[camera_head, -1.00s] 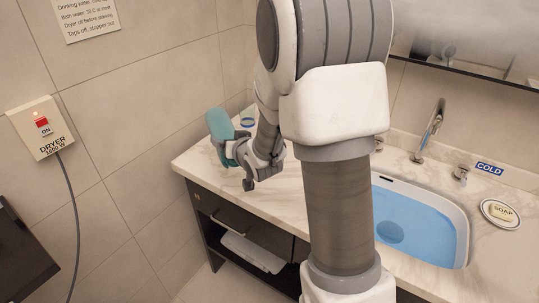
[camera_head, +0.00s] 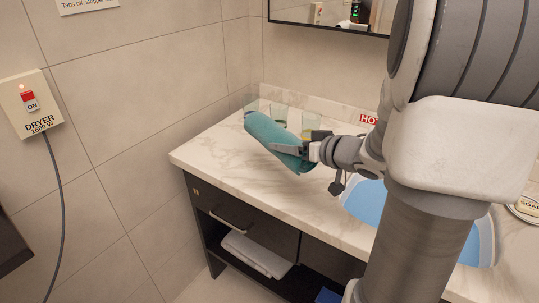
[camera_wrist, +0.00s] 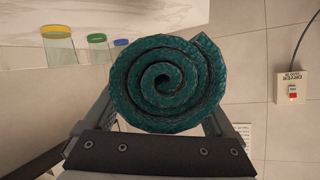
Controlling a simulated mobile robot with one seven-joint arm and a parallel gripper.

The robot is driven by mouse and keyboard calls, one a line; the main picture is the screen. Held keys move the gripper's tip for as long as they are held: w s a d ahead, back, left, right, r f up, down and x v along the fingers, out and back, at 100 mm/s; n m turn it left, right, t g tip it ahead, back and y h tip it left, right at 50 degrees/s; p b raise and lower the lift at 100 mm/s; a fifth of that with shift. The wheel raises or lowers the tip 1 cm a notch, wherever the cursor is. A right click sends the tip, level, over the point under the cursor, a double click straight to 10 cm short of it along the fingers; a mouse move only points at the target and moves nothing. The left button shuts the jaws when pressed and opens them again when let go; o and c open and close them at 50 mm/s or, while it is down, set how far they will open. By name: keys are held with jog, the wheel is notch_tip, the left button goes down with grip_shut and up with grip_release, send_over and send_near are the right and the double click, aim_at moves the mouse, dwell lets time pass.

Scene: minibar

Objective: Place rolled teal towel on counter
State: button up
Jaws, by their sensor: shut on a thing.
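The rolled teal towel (camera_head: 275,138) is in my gripper (camera_head: 303,152), over the left part of the marble counter (camera_head: 215,152) in the head view. Whether it touches the counter is hard to tell from this view. In the wrist view the towel's spiral end (camera_wrist: 160,83) faces the camera, with the fingers on either side of it. My gripper is shut on the towel, which is tilted in the head view.
Several glass jars (camera_head: 280,112) stand behind the towel near the back wall. The blue sink basin (camera_head: 363,205) lies to the right. A dryer switch box (camera_head: 31,103) is on the left wall. A folded white towel (camera_head: 257,252) lies on the shelf below. The counter's front left is clear.

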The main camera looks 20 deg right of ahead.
jog(key=b+x, duration=0.1)
jog(key=x, duration=0.3)
jog(key=f+b+x, duration=0.1)
jog(key=b+x, duration=0.1)
jog(key=x, duration=0.2)
jog(key=s+a+f+b+x, duration=0.1)
jog(key=x, duration=0.3)
jog(key=shift+w+f+b, duration=0.2)
jog(key=shift+w+b, duration=0.1)
jog(key=shift+f+b, duration=1)
jog(key=shift+f, duration=0.85)
jog(key=shift+f, duration=0.15)
jog(key=o, duration=1.2)
jog(key=shift+o, duration=0.2)
